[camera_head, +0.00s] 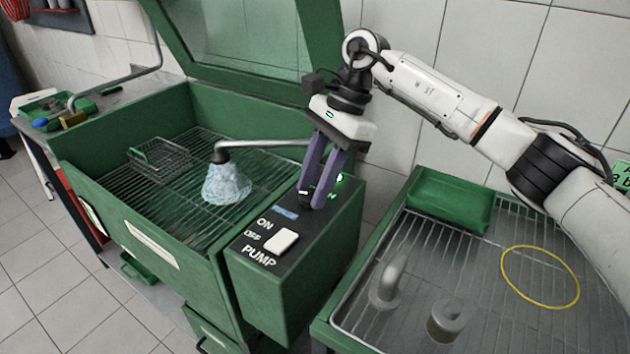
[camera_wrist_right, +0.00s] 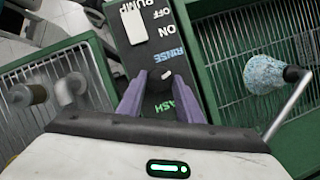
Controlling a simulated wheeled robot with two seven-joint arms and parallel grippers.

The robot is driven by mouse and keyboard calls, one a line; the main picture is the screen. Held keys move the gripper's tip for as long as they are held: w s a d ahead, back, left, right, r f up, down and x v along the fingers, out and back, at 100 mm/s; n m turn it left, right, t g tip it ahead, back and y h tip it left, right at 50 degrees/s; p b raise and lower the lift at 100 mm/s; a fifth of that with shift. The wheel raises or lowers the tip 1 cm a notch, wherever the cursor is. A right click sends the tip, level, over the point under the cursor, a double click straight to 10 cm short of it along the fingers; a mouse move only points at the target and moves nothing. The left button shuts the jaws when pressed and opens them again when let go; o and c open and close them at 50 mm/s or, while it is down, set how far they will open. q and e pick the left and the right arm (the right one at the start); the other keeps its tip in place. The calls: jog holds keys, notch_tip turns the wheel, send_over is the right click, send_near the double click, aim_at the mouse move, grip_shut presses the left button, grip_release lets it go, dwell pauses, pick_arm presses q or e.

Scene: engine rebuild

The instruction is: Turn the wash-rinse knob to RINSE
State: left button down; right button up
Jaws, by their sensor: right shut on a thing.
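The black wash-rinse knob (camera_wrist_right: 161,79) sits on the dark top panel of the green control box (camera_head: 275,297). In the right wrist view it shows between my fingertips, with a small white mark on it. The blue RINSE label (camera_wrist_right: 174,48) is on one side of it and the green WASH label (camera_wrist_right: 180,105), partly hidden, on the other. My right gripper (camera_head: 317,202) reaches down from above and is shut on the knob. In the head view its purple fingers hide most of the knob. I cannot tell exactly where the knob points. My left gripper is not in view.
A white pump switch (camera_head: 281,241) is on the same panel. A green washer tub (camera_head: 140,235) with a wire rack, a basket (camera_head: 160,156) and a blue-white nozzle (camera_head: 226,184) stands left. A draining rack at right holds metal parts, a yellow ring (camera_head: 540,276) and a green tray (camera_head: 450,199).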

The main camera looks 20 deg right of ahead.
jog(key=shift+n, duration=0.3)
jog(key=o, duration=1)
jog(key=shift+w+r, duration=0.1)
jog(key=shift+r, duration=0.05)
jog(key=v, duration=1)
jog(key=shift+a, duration=0.1)
